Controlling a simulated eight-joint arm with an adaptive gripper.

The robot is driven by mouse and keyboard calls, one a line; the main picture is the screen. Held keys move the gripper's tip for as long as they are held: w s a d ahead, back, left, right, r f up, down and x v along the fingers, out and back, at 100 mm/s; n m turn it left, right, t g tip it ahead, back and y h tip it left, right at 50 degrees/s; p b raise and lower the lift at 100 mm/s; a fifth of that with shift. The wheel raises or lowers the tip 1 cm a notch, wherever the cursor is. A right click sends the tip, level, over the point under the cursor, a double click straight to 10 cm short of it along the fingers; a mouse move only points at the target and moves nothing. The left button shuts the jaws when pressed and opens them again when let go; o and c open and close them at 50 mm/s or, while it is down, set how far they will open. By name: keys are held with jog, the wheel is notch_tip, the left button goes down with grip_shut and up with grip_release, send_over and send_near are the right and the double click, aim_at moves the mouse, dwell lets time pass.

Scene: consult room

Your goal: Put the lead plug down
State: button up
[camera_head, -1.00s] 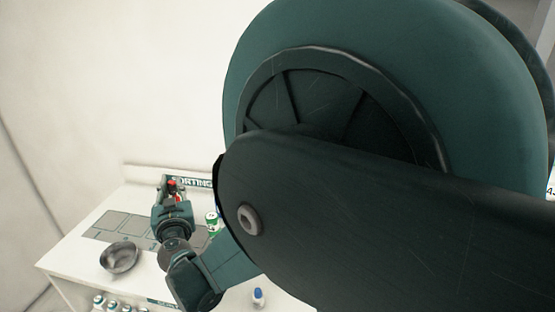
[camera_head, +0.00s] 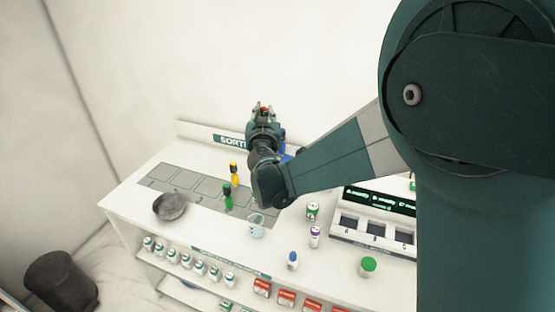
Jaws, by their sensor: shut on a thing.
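My gripper (camera_head: 263,108) is above the back part of the white table, by the sorting sign. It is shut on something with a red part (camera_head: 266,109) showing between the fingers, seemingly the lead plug. Most of it is hidden by the gripper. A yellow plug (camera_head: 233,170) and a green plug (camera_head: 228,194) stand upright near the grey marked squares (camera_head: 183,178), left of and below my gripper. A blue thing (camera_head: 285,152) is partly hidden behind my arm.
A dark metal bowl (camera_head: 170,206) sits at the left of the table (camera_head: 135,199). A clear cup (camera_head: 257,226), a green-and-white jar (camera_head: 312,211), a purple-marked bottle (camera_head: 315,236), a blue-capped bottle (camera_head: 293,260) and a green-lidded jar (camera_head: 367,267) stand in front. A bin rack (camera_head: 345,240) is right.

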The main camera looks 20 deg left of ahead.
jog(key=shift+f+b, duration=0.6)
jog(key=shift+f, duration=2.6)
jog(key=shift+f+b, duration=0.4)
jog(key=shift+f, duration=1.45)
jog(key=shift+f, duration=0.2)
jog(key=o, duration=0.8)
jog(key=shift+o, duration=0.2)
jog(key=shift+r, duration=0.2)
jog(key=p+v, duration=0.1)
jog(key=v, duration=1.1)
jog(key=shift+p, duration=0.3)
